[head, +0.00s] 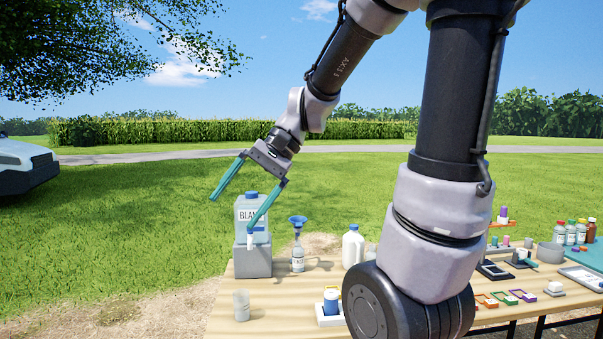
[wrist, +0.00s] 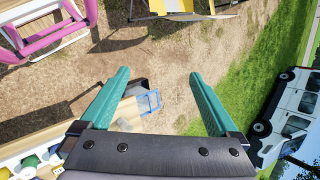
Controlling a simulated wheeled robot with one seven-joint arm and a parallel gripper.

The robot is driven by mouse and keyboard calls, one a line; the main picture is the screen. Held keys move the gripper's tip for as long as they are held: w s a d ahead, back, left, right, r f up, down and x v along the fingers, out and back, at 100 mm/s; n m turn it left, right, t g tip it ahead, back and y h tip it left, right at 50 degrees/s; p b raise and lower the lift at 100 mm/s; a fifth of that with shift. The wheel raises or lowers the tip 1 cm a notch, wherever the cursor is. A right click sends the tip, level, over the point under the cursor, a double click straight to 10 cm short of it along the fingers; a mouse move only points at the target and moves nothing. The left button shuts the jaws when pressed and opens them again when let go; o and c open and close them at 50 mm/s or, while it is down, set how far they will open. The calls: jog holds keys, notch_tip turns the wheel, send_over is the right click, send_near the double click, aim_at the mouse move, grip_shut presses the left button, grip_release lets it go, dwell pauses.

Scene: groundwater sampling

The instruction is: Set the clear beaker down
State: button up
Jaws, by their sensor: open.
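The clear beaker (head: 241,305) stands upright on the near left corner of the wooden table (head: 285,300), with nothing touching it. My gripper (head: 231,214) is open and empty, raised in the air above and behind the beaker, well apart from it. In the head view its right finger crosses in front of the jug labelled BLANK. In the wrist view the two teal fingers (wrist: 158,73) are spread wide with nothing held. A small blue-edged clear shape shows between them near the table end; I cannot tell what it is.
The BLANK jug (head: 252,213) sits on a grey block (head: 252,262). A bottle with a blue funnel (head: 298,225), a white jug (head: 353,246) and a blue-and-white container (head: 331,301) stand to its right. The wrist view shows a pink-framed object (wrist: 45,30) and a white vehicle (wrist: 290,115).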

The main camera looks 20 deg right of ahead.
jog(key=s+d+r+t+h, duration=0.1)
jog(key=d+r+t+h, duration=0.1)
jog(key=d, duration=0.3)
jog(key=s+d+r+n+t+h, duration=0.1)
jog(key=s+d+r+t+h, duration=0.1)
jog(key=d, duration=0.4)
jog(key=r+t+h, duration=0.1)
jog(key=t, duration=0.1)
jog(key=shift+d+r+t+h, duration=0.2)
jog(key=shift+d+t+h, duration=0.1)
jog(key=shift+t+h, duration=0.1)
